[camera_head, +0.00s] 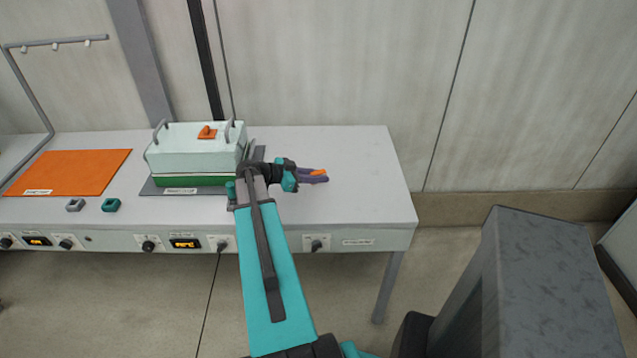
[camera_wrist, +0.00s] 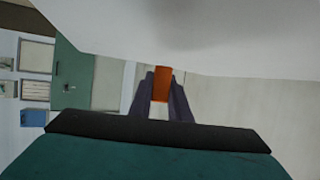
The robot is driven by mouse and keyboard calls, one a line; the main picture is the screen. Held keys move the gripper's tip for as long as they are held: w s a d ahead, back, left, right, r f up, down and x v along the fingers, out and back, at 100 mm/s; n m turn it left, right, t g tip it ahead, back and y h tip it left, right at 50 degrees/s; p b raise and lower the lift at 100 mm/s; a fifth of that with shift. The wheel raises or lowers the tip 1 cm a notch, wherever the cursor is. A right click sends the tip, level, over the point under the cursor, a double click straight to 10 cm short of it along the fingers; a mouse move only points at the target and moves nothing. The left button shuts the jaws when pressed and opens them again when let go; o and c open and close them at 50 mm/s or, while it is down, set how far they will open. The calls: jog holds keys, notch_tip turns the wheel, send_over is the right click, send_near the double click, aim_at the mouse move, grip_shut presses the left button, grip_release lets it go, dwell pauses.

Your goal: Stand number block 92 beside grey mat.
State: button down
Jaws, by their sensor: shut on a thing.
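My gripper (camera_head: 313,176) is above or at the right part of the white table, to the right of the grey mat. Its purple fingers are shut on an orange block (camera_head: 318,171). The block also shows between the fingertips in the wrist view (camera_wrist: 161,84). No number is readable on it, so I cannot tell if it is block 92. I cannot tell whether it touches the table. The grey mat (camera_head: 150,189) lies under a pale green box with a dark green base (camera_head: 190,181), and my arm hides part of its right side.
The white table (camera_head: 365,175) is clear right of my gripper. An orange mat (camera_head: 70,171) lies at the left. A grey block (camera_head: 75,205) and a teal block (camera_head: 111,205) sit near the front edge. An orange piece (camera_head: 207,132) is on the box lid between two handles.

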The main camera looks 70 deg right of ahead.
aim_at(318, 191)
jog(key=shift+f+p, duration=0.65)
jog(key=shift+f, duration=1.25)
jog(key=shift+f+b, duration=0.15)
jog(key=shift+b, duration=0.15)
jog(key=c, duration=1.7)
grip_release()
jog(key=shift+o, duration=0.2)
jog(key=shift+r+p, duration=0.25)
jog(key=shift+p, duration=0.05)
